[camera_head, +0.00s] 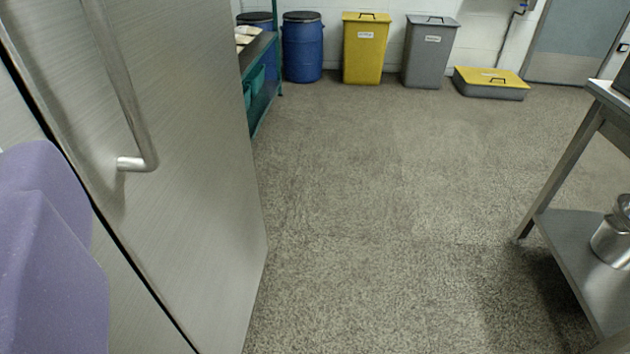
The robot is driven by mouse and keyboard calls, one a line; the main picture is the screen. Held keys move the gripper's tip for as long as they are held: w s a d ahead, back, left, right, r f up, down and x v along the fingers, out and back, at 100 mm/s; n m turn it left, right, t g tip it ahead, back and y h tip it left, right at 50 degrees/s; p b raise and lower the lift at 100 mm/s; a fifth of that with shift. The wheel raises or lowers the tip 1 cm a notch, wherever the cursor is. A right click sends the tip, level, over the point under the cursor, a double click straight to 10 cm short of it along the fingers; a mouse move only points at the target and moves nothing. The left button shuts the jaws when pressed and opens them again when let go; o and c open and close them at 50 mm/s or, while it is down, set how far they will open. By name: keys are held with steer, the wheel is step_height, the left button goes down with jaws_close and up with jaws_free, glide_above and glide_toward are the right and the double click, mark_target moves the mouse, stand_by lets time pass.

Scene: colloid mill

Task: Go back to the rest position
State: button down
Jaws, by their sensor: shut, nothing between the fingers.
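My gripper's fingers do not show in the head camera view. A smooth purple rounded shape fills the lower left edge of the picture, cut off by the frame; I cannot tell which part it is. It stands in front of a tall brushed-steel door (190,190) with a long bar handle (122,90). A dark gap runs down along the door's left side.
Speckled floor (390,210) lies clear ahead. A steel table (575,245) with pots (611,242) on its lower shelf stands right. Blue drums (302,50), a yellow bin (364,50), a grey bin (428,52), a low yellow-lidded box (490,83) and a green rack (262,95) stand behind.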

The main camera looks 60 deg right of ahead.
steer(key=s+a+r+n+t+y, duration=0.1)
steer(key=s+a+r+y, duration=0.1)
steer(key=a+r, duration=1.05)
steer(key=s+a+r+n+y, duration=0.1)
steer(key=a+r+n+y, duration=0.15)
steer(key=a+r, duration=1)
steer(key=s+a+r+n+y, duration=0.2)
steer(key=s+a+r+y, duration=0.1)
steer(key=s+a+r, duration=0.7)
steer(key=s+a+r+n+y, duration=0.2)
steer(key=s+a+r, duration=0.7)
steer(key=s, duration=0.6)
steer(key=shift+s+a+r+y, duration=0.2)
steer(key=shift+a+r+y, duration=0.2)
steer(key=shift+a+y, duration=0.25)
